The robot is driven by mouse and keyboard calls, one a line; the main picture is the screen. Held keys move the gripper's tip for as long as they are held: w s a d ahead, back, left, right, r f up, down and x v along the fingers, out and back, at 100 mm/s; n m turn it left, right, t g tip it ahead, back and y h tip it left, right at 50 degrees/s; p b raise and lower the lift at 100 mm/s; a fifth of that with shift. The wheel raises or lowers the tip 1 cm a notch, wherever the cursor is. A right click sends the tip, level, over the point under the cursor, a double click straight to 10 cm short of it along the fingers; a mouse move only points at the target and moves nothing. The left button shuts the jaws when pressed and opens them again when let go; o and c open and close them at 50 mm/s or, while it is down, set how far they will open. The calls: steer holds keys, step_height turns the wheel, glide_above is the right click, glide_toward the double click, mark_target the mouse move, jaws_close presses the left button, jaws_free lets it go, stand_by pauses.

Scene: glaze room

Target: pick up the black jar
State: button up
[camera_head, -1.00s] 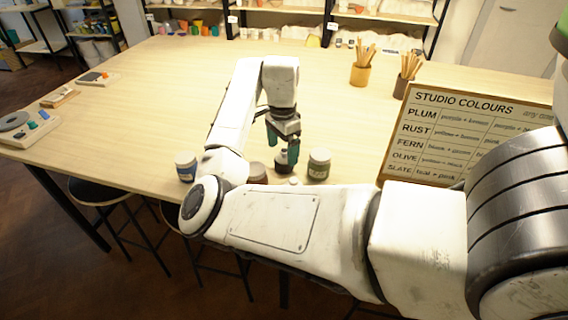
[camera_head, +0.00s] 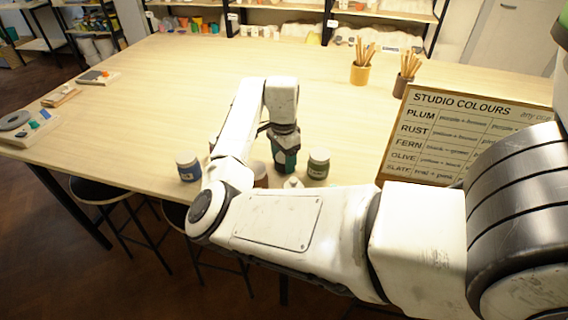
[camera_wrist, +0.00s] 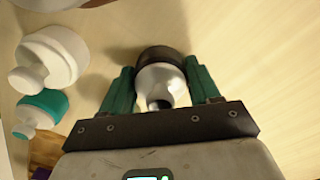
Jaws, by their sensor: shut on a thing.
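I cannot tell whether the jar touches the table.
A brownish jar (camera_head: 261,176) is partly hidden by my arm. The colour board (camera_head: 450,135) stands further right.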

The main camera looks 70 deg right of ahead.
steer(key=c, duration=0.6)
steer(key=shift+r, duration=0.15)
